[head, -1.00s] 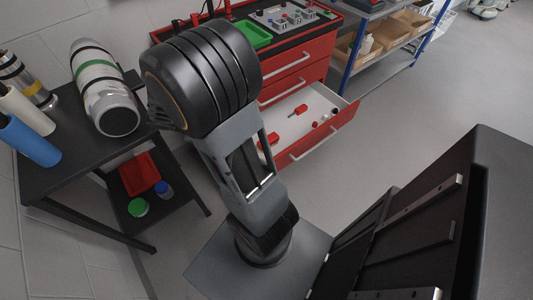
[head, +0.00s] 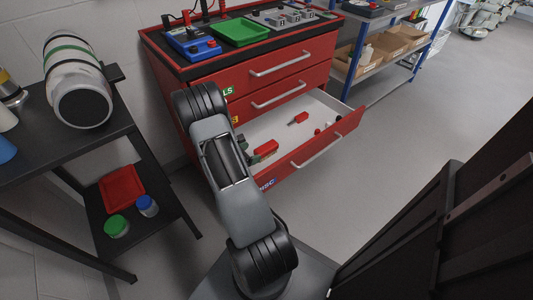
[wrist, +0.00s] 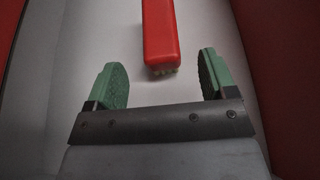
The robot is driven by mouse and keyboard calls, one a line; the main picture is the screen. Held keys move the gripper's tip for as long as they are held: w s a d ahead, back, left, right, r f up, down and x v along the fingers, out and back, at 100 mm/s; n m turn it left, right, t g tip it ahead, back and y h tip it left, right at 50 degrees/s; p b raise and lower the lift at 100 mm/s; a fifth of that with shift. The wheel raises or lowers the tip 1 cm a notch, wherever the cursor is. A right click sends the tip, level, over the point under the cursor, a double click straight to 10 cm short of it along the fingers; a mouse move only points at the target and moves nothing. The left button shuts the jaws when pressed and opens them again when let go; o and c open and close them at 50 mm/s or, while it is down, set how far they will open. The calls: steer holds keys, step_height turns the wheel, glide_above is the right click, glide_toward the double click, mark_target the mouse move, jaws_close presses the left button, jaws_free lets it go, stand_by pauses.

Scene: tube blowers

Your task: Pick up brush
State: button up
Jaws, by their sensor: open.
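In the head view a red piece (head: 266,147) in the open drawer, beside my gripper, appears to be the same brush. My gripper (wrist: 163,70) is open, with green pads on both sides of the brush's near end and gaps between. In the head view my arm hides most of the gripper.
A black side table (head: 60,150) stands left.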

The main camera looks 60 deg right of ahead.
mark_target(260, 150)
steer(key=shift+b+x, duration=0.9)
steer(key=shift+x, duration=2.75)
steer(key=c, duration=1)
